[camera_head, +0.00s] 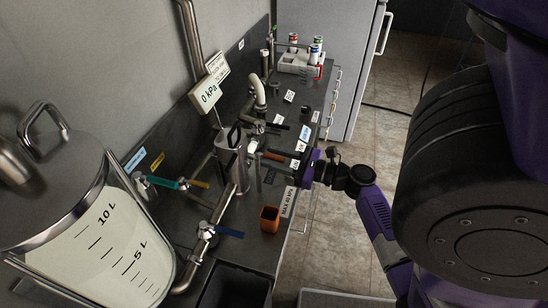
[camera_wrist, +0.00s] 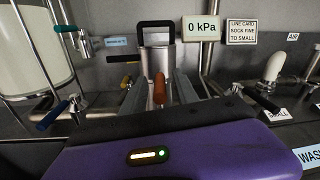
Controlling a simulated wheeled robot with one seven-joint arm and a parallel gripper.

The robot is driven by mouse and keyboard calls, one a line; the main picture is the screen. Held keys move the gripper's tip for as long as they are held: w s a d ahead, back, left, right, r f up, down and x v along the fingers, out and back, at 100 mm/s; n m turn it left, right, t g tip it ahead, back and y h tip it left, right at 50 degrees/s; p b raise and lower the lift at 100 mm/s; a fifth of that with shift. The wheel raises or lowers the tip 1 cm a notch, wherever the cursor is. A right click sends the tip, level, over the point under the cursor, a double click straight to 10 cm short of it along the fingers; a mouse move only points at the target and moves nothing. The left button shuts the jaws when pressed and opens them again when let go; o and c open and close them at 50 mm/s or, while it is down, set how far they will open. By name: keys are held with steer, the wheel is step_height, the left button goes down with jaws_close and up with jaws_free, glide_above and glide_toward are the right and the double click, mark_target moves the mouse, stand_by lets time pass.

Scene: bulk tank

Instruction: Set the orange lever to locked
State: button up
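The orange lever (camera_head: 272,157) is a short orange handle beside the steel housing with a black handle (camera_head: 236,175). In the wrist view the orange lever (camera_wrist: 159,91) points toward me, in front of that housing (camera_wrist: 155,58). My gripper (camera_wrist: 160,84) is open, with one grey finger on each side of the lever and a gap visible on both sides. In the head view my purple hand reaches in from the right over the bench edge. I cannot make out a lock marking for the lever.
A large tank (camera_head: 105,245) stands at left, and an orange cup (camera_head: 270,219) is near the bench front. A gauge reads 0 kPa (camera_head: 208,95). A bottle rack (camera_head: 300,62) is at the back.

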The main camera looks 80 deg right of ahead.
steer(key=shift+s, duration=0.1)
steer(key=b+v, duration=0.1)
steer(key=v, duration=0.6)
steer(key=shift+s+b, duration=0.3)
steer(key=shift+b, duration=0.1)
